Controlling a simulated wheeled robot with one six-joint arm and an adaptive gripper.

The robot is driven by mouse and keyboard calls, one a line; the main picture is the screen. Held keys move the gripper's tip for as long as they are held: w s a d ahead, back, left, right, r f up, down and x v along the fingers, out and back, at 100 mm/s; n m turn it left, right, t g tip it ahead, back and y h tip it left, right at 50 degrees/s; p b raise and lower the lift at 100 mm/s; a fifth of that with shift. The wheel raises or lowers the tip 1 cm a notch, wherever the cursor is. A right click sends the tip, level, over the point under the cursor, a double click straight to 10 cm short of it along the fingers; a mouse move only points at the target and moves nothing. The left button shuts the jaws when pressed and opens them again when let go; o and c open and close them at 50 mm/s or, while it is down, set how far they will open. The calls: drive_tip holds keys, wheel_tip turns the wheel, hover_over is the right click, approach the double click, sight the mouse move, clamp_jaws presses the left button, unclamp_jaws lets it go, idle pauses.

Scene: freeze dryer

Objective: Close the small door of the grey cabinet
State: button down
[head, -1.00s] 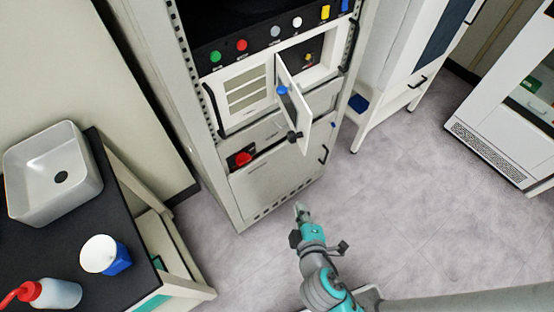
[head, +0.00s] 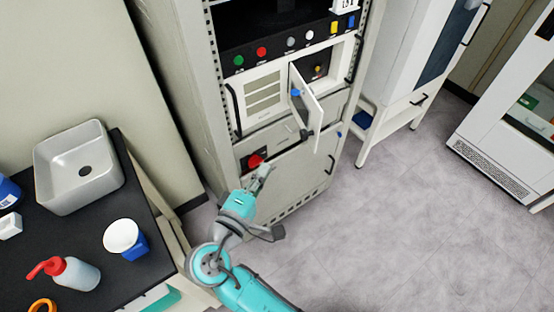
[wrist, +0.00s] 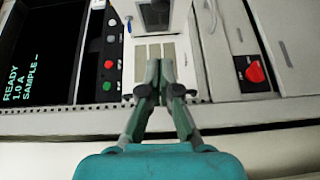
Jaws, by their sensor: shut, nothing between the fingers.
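The grey cabinet (head: 290,190) stands upright in the middle of the head view. Its small door (head: 305,108) is swung open, standing out from the front, with a blue spot and a dark latch on it. The opening behind it shows a yellow and red part. My gripper (head: 264,170) is shut and empty, in front of the lower cabinet near the red knob (head: 255,161), below and left of the small door. In the wrist view, my gripper's fingertips (wrist: 163,88) are together in front of the slatted panel (wrist: 155,50). The red knob (wrist: 255,72) shows to the right.
A white stand (head: 385,125) is right of the cabinet. The floor (head: 390,220) at right is clear.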

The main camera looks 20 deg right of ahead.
drive_tip(key=s+d+x, duration=0.1)
drive_tip(key=d+x, duration=0.1)
drive_tip(key=x, duration=1)
drive_tip(key=shift+s+f, duration=0.15)
drive_tip(key=shift+s, duration=0.25)
drive_tip(key=shift+d, duration=0.1)
